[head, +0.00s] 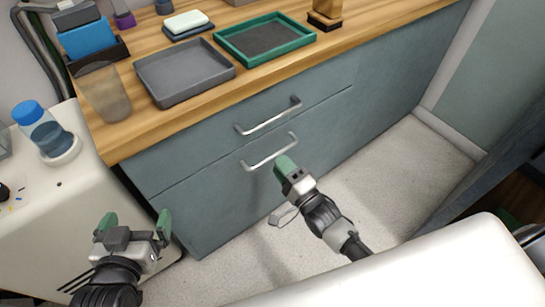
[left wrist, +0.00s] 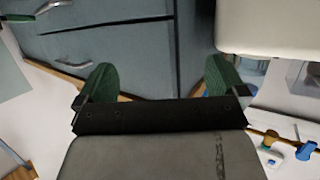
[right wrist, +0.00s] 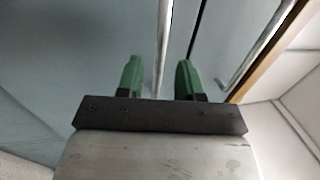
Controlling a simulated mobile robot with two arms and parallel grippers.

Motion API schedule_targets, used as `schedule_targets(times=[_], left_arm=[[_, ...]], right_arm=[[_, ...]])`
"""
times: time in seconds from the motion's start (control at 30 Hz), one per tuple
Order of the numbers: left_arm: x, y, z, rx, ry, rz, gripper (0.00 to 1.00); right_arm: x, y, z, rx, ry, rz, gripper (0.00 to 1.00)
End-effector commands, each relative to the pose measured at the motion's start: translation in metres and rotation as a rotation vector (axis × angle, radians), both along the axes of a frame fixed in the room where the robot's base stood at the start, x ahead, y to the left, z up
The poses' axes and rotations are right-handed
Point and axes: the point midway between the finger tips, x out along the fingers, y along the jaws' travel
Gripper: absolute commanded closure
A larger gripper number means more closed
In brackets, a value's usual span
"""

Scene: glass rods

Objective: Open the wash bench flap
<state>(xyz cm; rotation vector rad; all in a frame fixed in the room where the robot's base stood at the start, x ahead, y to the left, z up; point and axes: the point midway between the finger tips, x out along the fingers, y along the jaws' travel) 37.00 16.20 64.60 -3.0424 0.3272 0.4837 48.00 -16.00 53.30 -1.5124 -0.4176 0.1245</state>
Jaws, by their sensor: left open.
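The wash bench has a grey-blue front with a lower panel, the flap (head: 203,214), below a seam. Its lower bar handle (head: 269,152) is silver; the flap looks closed. My right gripper (head: 284,163) is close to the right part of this handle. In the right wrist view the handle bar (right wrist: 162,45) runs between the green fingertips of my right gripper (right wrist: 158,78), with gaps at both sides. The fingers are partly apart. My left gripper (head: 138,226) is open and empty, left of the bench front. Its spread fingers also show in the left wrist view (left wrist: 162,82).
An upper handle (head: 268,116) sits above the seam. The wooden top holds a grey tray (head: 188,72), a green tray (head: 262,38) and a cloudy cup (head: 103,92). A white unit with a blue-capped bottle (head: 42,130) stands left. The floor right of the flap is clear.

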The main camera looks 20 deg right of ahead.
Motion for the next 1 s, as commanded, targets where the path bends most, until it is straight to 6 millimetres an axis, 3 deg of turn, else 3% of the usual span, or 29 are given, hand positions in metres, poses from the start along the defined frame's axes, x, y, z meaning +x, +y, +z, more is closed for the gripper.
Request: schedule_targets(times=[0.23, 0.63, 0.87, 1.0], left_arm=[[0.009, -0.006, 0.019, -0.041, -0.164, -0.011, 0.0], [0.01, -0.008, 0.026, -0.052, -0.208, -0.014, 0.0], [0.01, -0.008, 0.026, -0.051, -0.207, -0.014, 0.0], [0.01, -0.008, 0.026, -0.051, -0.207, -0.014, 0.0]], right_arm=[[0.032, 0.012, 0.005, 0.0, -0.001, 0.0, 0.64], [0.038, 0.014, 0.007, -0.003, 0.002, 0.0, 0.64], [0.038, 0.014, 0.007, -0.002, 0.002, 0.0, 0.98], [0.038, 0.014, 0.007, -0.002, 0.002, 0.0, 1.0]])
